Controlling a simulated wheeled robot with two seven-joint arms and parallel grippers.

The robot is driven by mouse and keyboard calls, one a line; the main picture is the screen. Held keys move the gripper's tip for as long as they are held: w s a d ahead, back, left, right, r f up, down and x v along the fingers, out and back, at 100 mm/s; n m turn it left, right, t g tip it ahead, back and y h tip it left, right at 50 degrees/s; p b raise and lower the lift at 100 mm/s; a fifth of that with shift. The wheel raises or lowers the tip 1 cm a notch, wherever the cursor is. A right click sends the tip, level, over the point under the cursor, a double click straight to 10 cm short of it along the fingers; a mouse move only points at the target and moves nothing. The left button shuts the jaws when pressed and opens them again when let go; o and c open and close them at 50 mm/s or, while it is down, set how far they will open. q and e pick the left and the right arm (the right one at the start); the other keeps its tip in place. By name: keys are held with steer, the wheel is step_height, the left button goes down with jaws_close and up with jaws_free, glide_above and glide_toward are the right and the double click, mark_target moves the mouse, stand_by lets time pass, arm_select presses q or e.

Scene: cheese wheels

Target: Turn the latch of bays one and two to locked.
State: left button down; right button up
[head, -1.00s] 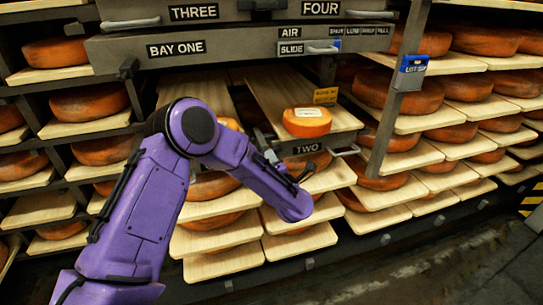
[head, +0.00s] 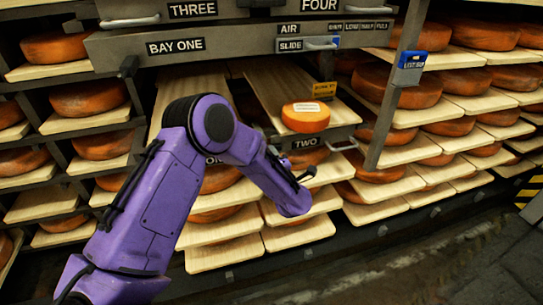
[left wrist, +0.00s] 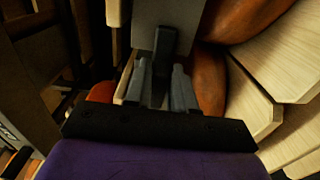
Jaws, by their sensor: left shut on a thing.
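My left arm reaches in from the lower left of the head view, its forearm end in front of the shelves below the TWO sign (head: 305,143). Its fingers cannot be made out there. In the left wrist view my left gripper (left wrist: 160,75) is shut on a dark upright latch handle (left wrist: 164,42), set against a grey plate (left wrist: 150,22). Which bay that handle belongs to cannot be told. The lower ONE sign is partly hidden by my arm.
An orange cheese wheel (head: 306,117) with a pale label lies on the shelf board above TWO. A metal handle (head: 343,145) is right of that sign. A blue box (head: 411,61) hangs on the right post. Racks of cheese wheels surround; dark floor is clear at lower right.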

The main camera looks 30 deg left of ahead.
arm_select(q)
steer(key=shift+f, duration=0.1)
steer(key=c, duration=1)
jaws_free()
steer(key=shift+c, duration=0.2)
steer(key=v, duration=1)
steer(key=shift+s+d, duration=0.2)
